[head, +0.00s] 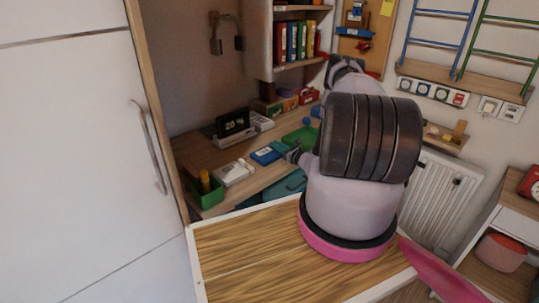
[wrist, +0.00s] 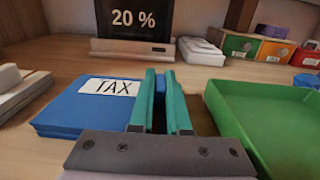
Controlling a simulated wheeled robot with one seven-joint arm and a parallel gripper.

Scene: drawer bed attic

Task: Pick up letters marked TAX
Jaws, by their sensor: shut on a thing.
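The blue stack of letters (wrist: 75,112) with a white label reading TAX lies flat on the wooden desk. It also shows in the head view (head: 266,155), just left of my gripper (head: 293,153). In the wrist view, my gripper (wrist: 161,98) has its two teal fingers at the right edge of the stack, with a strip of blue between them. It is shut on the TAX letters, which appear to rest on the desk. My arm hides part of the desk in the head view.
A green tray (wrist: 275,115) stands close to the right of my gripper. A white stack (head: 234,172) lies to the left. A dark "20 %" display (wrist: 140,22) and small drawer boxes (wrist: 272,48) stand behind. A green box (head: 206,190) stands at the desk's left front.

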